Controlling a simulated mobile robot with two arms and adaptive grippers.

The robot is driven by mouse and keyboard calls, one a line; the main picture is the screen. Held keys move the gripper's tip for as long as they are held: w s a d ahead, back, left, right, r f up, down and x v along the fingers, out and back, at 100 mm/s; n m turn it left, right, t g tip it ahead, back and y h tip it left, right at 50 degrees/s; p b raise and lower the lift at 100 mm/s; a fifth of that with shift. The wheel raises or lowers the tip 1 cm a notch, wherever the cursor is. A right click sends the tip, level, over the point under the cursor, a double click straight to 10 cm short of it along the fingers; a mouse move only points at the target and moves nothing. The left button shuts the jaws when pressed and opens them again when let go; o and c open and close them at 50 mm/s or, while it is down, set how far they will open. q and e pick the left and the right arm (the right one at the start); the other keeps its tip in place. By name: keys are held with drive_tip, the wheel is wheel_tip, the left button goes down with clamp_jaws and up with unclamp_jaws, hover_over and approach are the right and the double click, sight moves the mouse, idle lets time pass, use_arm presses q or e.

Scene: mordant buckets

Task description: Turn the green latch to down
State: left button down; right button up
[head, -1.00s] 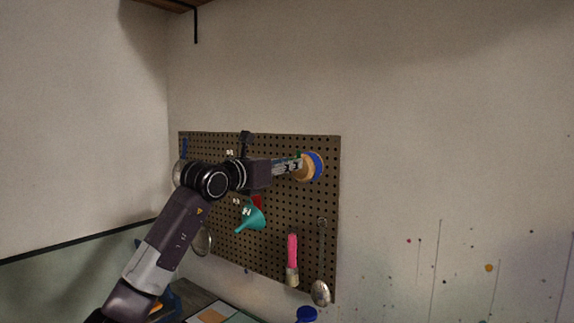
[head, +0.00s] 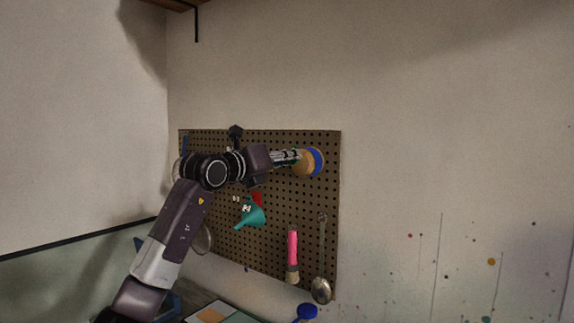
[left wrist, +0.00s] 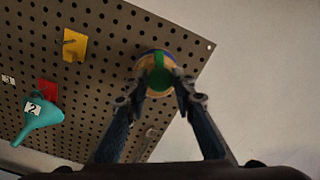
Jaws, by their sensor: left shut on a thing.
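The green latch (left wrist: 160,77) shows in the left wrist view between my fingertips, in front of a round tan wooden disc (left wrist: 146,62) with a blue rim. The disc also shows in the head view (head: 306,167), near the pegboard's upper right edge. My left gripper (head: 298,157) reaches it from the left and is shut on the latch; its fingers show in the left wrist view (left wrist: 164,84). The gripper hides the latch in the head view. I cannot tell the latch's exact angle. My right gripper is not in view.
The brown pegboard (head: 270,258) hangs on the wall. A teal funnel (head: 252,215), a pink-handled brush (head: 292,250) and a metal ladle (head: 321,290) hang below my arm. A yellow hook plate (left wrist: 75,45) is left of the disc. The wall on the right is free.

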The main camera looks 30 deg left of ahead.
use_arm(q)
drive_tip(key=shift+f+n+b, duration=0.2)
drive_tip(key=shift+n+b, duration=1.65)
drive_tip(key=shift+n, duration=7.45)
drive_tip(key=c, duration=1.6)
unclamp_jaws()
drive_tip(key=shift+a, duration=0.1)
drive_tip(key=s, duration=0.4)
drive_tip(key=s+a, duration=0.1)
drive_tip(key=s, duration=0.7)
drive_tip(key=shift+a, duration=0.35)
